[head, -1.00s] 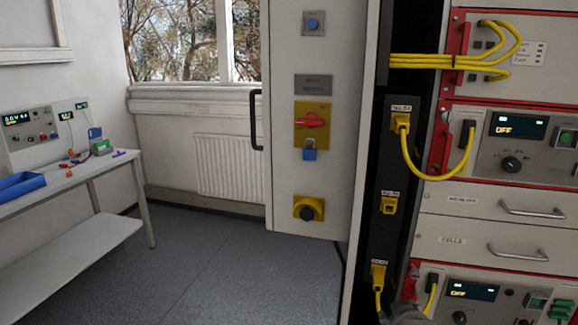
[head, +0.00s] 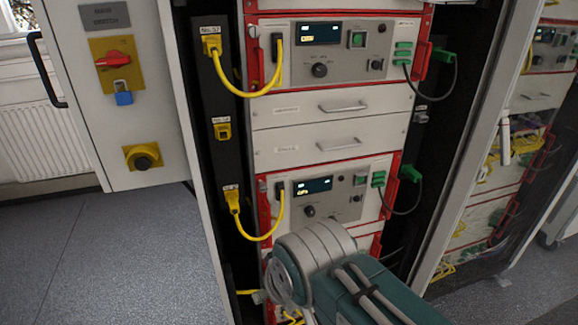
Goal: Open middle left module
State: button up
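The left rack holds modules stacked vertically. An upper module (head: 343,65) has a dark display, a knob and red corner brackets. Below it are two plain drawer fronts, an upper drawer (head: 290,109) and a lower drawer (head: 285,147), each with a bar handle and looking shut. A lower module (head: 345,205) has a display, a yellow cable and a green plug. I cannot tell which one the task names. My arm crosses the bottom of the head view in front of the lower module. My gripper is not visible.
A grey cabinet door (head: 125,60) with a red switch (head: 113,61) and blue padlock (head: 123,93) stands open at left. Yellow cables (head: 240,91) hang left of the modules, dark cables (head: 435,98) right. Another rack (head: 505,150) stands at right. Floor at left is clear.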

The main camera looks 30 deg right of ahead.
aim_at(385, 165)
jog(key=z, duration=1.15)
